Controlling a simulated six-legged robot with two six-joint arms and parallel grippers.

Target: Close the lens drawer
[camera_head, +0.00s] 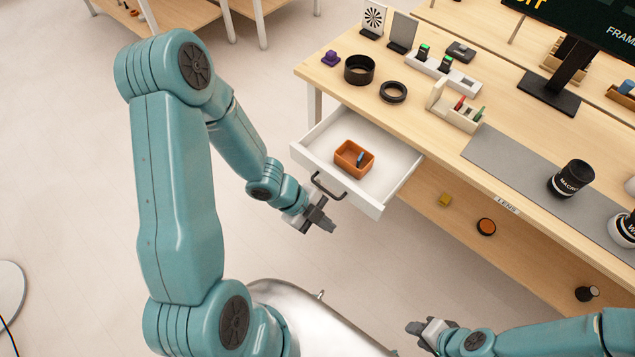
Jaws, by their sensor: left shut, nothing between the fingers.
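The white lens drawer (379,198) stands pulled out from under the wooden table top, with its front toward me. A dark bar handle (327,187) sits on its front face. An orange tray (341,165) with a small blue item in it lies inside the drawer. My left gripper (330,224) is shut and empty, just in front of the drawer front and slightly below the handle; I cannot tell whether it touches. My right gripper (412,335) is low at the bottom of the view, away from the drawer; its fingers are too small to judge.
The table (308,68) carries a black ring (393,92), a black cylinder (359,69), a purple piece (330,58), a charger (455,80), a grey mat (490,150) and a lens (571,178). A lower shelf (455,222) holds small items. The floor left of the drawer is clear.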

